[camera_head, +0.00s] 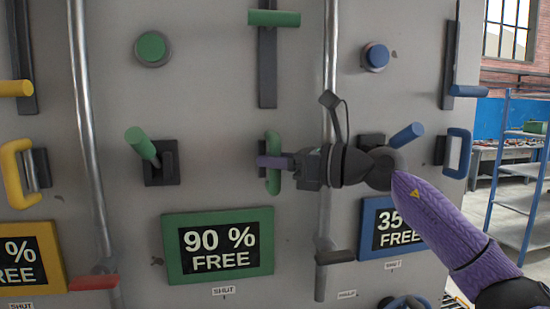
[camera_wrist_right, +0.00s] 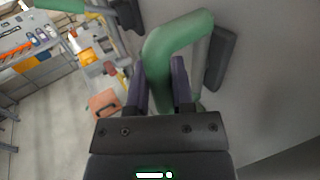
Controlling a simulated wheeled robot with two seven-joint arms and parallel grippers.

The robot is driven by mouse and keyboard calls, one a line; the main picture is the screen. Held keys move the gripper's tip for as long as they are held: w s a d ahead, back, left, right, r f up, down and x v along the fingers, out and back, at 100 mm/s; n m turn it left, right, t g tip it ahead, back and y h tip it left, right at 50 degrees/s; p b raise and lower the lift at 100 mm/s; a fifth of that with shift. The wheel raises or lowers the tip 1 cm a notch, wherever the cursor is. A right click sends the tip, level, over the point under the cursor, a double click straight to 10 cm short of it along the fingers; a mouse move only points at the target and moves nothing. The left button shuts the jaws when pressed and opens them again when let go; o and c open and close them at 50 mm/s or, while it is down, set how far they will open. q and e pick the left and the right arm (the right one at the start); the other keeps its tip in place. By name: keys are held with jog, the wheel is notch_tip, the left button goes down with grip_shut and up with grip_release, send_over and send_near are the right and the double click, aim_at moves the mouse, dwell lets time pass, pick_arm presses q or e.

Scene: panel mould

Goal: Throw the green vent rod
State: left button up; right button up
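The panel carries several green controls, and no label in view names one as the vent rod. A green loop handle (camera_head: 273,181) stands upright right of centre. A green lever (camera_head: 142,145) sticks out at a tilt from a black base, left of it. A green crossbar (camera_head: 274,18) sits high on a black vertical slot. My right gripper (camera_head: 268,161) is at the loop handle, its purple fingers across the bar. In the right wrist view, the loop handle (camera_wrist_right: 170,45) runs between the two fingers, which look closed against it. My left gripper is out of view.
A green knob (camera_head: 150,48) and a green "90 % FREE" sign (camera_head: 218,246) are nearby. Blue controls, including a blue lever (camera_head: 406,136), lie to the right, yellow ones to the left. A metal pipe (camera_head: 331,60) stands behind my right wrist. A blue shelf (camera_head: 520,200) stands far right.

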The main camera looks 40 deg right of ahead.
grip_shut()
jog(key=shift+r, duration=0.1)
dwell(0.9)
